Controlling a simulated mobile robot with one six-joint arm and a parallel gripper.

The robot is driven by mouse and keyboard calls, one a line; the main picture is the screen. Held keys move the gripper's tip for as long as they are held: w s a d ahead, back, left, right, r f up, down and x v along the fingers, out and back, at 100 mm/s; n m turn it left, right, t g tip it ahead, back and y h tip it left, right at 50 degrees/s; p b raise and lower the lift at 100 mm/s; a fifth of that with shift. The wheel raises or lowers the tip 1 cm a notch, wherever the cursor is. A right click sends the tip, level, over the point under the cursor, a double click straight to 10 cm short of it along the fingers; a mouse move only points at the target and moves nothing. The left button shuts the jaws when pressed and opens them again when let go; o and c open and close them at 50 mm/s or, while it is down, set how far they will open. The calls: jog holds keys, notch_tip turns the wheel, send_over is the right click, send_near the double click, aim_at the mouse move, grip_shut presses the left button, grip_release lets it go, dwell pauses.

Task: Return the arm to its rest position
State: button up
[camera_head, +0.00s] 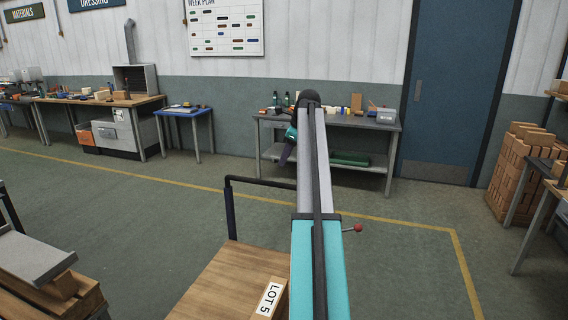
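My arm rises from the bottom middle as a teal link, then a grey link with a dark joint at its far end. My gripper (285,160) hangs below and left of that joint. It is small, dark and seen from the side, so whether it is open or shut cannot be told. No object shows at its tips. Behind it in the picture stands a grey workbench (270,124); the gap between them is hard to judge.
A wooden cart top (215,285) with a black handle and a LOT 5 label (268,299) lies beside my arm. Stacked bricks (515,165) stand at right, a grey-topped stand (30,255) at lower left. The green floor (120,215) between is open.

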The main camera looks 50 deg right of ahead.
jog(key=shift+r, duration=0.25)
dwell(0.4)
